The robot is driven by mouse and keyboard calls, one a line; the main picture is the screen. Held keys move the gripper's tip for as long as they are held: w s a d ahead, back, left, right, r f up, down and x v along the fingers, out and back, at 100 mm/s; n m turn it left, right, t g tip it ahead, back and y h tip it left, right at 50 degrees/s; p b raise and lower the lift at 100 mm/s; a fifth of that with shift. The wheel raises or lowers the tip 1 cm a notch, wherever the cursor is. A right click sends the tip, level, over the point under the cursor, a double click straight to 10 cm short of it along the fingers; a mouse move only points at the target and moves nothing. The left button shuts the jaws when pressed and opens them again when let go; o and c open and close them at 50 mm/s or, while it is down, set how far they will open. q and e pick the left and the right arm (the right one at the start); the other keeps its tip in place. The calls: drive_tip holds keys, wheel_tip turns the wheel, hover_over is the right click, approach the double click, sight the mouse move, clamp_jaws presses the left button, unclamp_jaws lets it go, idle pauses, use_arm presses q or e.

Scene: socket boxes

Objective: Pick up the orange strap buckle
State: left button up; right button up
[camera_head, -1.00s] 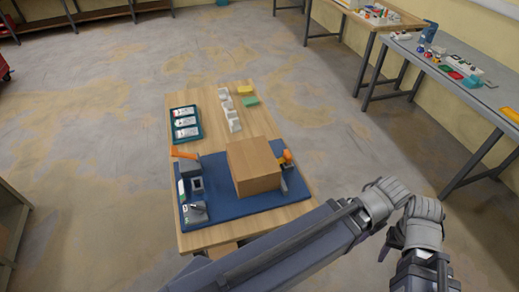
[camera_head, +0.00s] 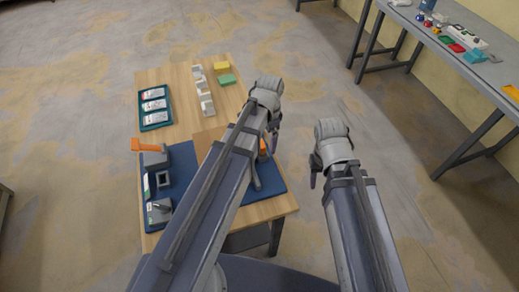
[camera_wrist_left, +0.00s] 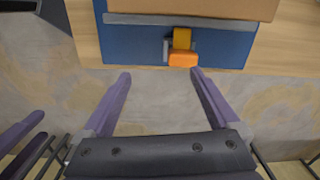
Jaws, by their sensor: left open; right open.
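The orange strap buckle (camera_wrist_left: 183,60) hangs at the edge of a blue board (camera_wrist_left: 130,45), at the end of a short yellow strap. In the head view the orange buckle (camera_head: 263,147) shows in part behind my left arm. My left gripper (camera_wrist_left: 160,75) is open and empty, its purple fingers pointing toward the board edge, with the buckle ahead near the right fingertip and not touching. In the head view my left gripper (camera_head: 275,135) is beside the buckle. My right gripper (camera_head: 314,180) is to the right, off the table, its jaw gap hidden.
A cardboard box (camera_head: 205,137) stands on the blue board, mostly hidden by my left arm. A teal tray (camera_head: 155,105), white sockets and yellow and green blocks lie farther back. Floor right of the table is clear.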

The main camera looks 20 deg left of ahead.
sight(262, 143)
use_arm(q)
drive_tip(key=w+a, duration=0.1)
drive_tip(key=w+a+m, duration=0.1)
drive_tip(key=shift+w+a+f+m, duration=0.2)
drive_tip(key=shift+w+a+m, duration=0.1)
drive_tip(key=shift+f+b, duration=0.55)
drive_tip(key=shift+b, duration=0.1)
drive_tip(key=shift+f+b, duration=0.75)
drive_tip(key=shift+f, duration=0.1)
wheel_tip(262, 143, down, 5)
drive_tip(key=b, duration=0.5)
drive_tip(key=shift+w, duration=0.15)
clamp_jaws()
